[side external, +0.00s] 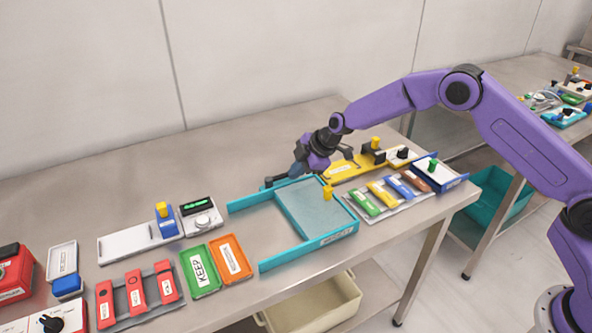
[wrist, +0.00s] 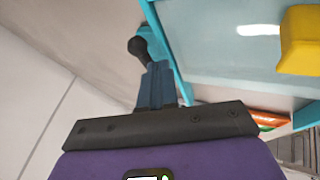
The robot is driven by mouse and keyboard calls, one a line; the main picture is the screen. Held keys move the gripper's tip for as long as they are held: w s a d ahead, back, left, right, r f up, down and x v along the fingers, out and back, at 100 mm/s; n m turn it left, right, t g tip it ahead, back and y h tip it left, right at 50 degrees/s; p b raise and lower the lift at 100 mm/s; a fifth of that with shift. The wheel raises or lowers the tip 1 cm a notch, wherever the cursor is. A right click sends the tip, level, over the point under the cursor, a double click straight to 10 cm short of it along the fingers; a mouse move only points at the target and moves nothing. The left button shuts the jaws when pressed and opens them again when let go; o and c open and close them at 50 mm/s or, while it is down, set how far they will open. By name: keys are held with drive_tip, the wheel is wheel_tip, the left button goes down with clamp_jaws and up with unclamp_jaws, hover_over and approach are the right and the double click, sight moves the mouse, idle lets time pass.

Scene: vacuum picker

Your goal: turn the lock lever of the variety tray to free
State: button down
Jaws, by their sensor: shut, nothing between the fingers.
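The variety tray (side external: 272,263) is a teal-walled tray in the middle of the bench, with a grey-blue panel (side external: 312,205) and a yellow knob (side external: 327,193) in its right part. Its label is too small to read surely. The lock lever (side external: 268,183) is a dark stub at the tray's back wall; in the wrist view its black ball end (wrist: 137,46) sticks out beside the teal wall. My gripper (side external: 296,173) is low behind the back wall, right of the lever. In the wrist view its shut, empty fingers (wrist: 157,84) overlap the lever's dark shaft; contact cannot be told.
Right of the tray stand a rack of coloured blocks (side external: 382,194) and a yellow fixture (side external: 345,170). Left are green and orange trays (side external: 231,258) and a white slide with a blue block (side external: 130,243). The bench behind the tray, towards the wall, is clear.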

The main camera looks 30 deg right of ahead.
drive_tip(key=shift+w+d, duration=0.25)
drive_tip(key=shift+w, duration=0.55)
idle(0.6)
drive_tip(key=shift+w+d, duration=0.25)
drive_tip(key=shift+w, duration=0.8)
drive_tip(key=shift+w+f, duration=0.1)
drive_tip(key=shift+w, duration=1.4)
drive_tip(key=w+n, duration=0.1)
drive_tip(key=a+n+g+y, duration=0.1)
drive_tip(key=n, duration=0.1)
drive_tip(key=shift+w+a, duration=0.1)
drive_tip(key=shift+w, duration=0.25)
drive_tip(key=shift+w+a+f, duration=0.1)
drive_tip(key=shift+w+a, duration=0.6)
drive_tip(key=shift+w, duration=0.05)
drive_tip(key=shift+a, duration=0.6)
drive_tip(key=shift+a+r, duration=0.1)
drive_tip(key=shift+r, duration=0.15)
drive_tip(key=v, duration=1.7)
drive_tip(key=shift+d, duration=0.3)
